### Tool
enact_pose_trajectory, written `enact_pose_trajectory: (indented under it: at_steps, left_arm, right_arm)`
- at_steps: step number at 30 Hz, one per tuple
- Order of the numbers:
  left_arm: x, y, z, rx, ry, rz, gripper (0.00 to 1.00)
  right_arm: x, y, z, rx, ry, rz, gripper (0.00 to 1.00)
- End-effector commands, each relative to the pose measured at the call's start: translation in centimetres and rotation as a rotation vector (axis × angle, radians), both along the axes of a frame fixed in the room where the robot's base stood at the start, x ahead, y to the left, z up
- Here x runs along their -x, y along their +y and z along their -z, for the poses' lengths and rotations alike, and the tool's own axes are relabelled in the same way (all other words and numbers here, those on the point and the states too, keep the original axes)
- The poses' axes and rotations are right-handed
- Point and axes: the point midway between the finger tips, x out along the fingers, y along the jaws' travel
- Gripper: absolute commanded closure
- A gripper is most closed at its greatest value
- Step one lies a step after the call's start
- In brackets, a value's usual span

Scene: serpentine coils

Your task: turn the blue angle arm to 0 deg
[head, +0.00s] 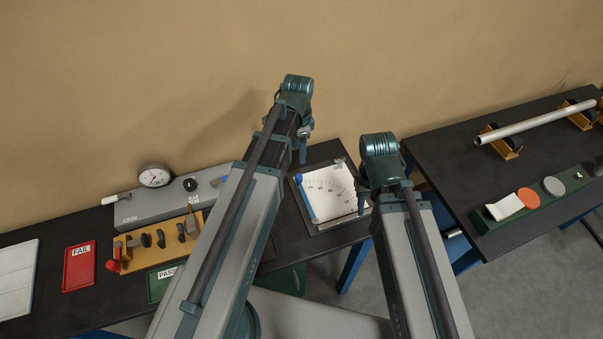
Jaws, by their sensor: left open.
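The angle board (330,192) is a white plate with a printed degree scale in a dark frame, lying on the dark bench in the middle of the head view. The blue angle arm (306,199) lies along the plate's left side, away from the low numbers at the right. A blue knob shows at its upper end. My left gripper (303,153) is open, pointing down just above the board's upper left corner, apart from the blue arm as far as I can see. My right gripper (364,205) is at the board's right edge; its fingers are mostly hidden by its own wrist.
A grey gauge box with a dial (154,176) stands at left, behind a wooden tool rack (150,247). A red FAIL tray (79,267) and green PASS tray (158,285) lie nearby. A right-hand bench holds a pipe on stands (535,122). A floor gap separates the benches.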

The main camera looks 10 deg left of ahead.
Motion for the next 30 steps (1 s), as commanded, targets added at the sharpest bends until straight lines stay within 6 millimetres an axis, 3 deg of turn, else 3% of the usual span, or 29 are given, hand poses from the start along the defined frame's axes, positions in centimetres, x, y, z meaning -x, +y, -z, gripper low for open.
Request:
enact_pose_trajectory:
  at_steps: [30]
  left_arm:
    - [0.0,0.0,12.8,0.0,0.0,-0.001,0.39]
  right_arm:
    - [-0.1,0.0,12.8,0.002,-0.003,-0.009,0.62]
